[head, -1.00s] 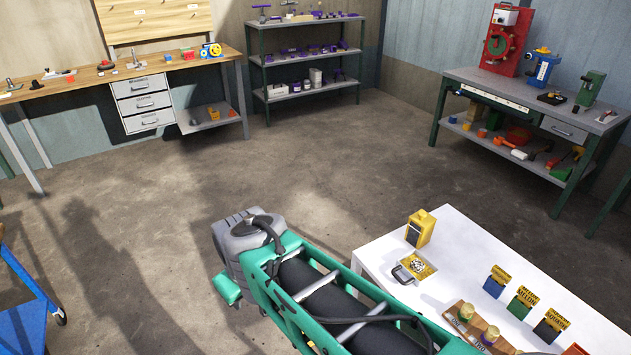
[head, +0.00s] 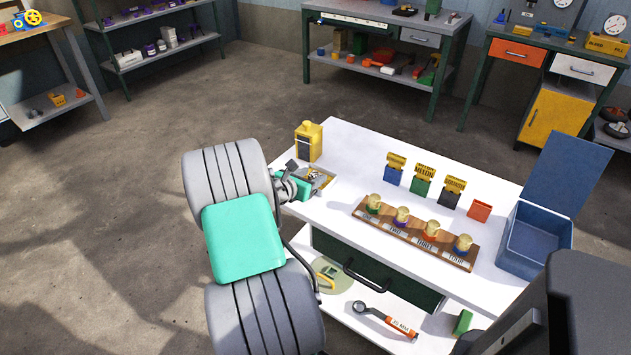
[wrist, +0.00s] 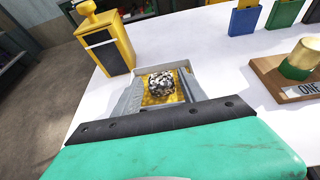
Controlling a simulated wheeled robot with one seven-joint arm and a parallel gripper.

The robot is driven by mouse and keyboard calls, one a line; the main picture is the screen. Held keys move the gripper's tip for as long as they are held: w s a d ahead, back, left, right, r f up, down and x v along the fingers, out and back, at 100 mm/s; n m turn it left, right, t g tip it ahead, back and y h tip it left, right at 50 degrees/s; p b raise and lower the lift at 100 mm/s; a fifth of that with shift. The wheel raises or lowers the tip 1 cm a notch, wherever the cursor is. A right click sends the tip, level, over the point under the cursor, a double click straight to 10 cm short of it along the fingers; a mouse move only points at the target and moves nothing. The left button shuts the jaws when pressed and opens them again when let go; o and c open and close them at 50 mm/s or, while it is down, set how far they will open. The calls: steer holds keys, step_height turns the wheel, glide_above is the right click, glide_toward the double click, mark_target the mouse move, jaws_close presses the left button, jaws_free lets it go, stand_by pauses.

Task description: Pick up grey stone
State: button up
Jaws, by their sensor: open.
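A speckled grey, black and white lump (wrist: 160,83), which looks like a stone or a clump of small stones, sits in a shallow yellow-bottomed tray (wrist: 184,72) on the white table. In the head view the tray (head: 325,184) is partly hidden by my gripper (head: 297,187), which is at the table's left end. In the wrist view my gripper's black edge and teal body fill the bottom, just this side of the tray. My gripper is open and holds nothing that I can see. Its fingertips are hard to make out, and contact with the lump cannot be told.
A yellow bottle-like container (head: 309,141) stands just behind the tray. To the right are a wooden rack (head: 404,236) with gold-topped pieces, several coloured seed-packet holders (head: 421,185) and an open blue box (head: 523,262). The table's middle top is partly clear.

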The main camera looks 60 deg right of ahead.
steer(key=x, duration=0.3)
steer(key=shift+a, duration=0.1)
steer(key=shift+c, duration=0.2)
jaws_close()
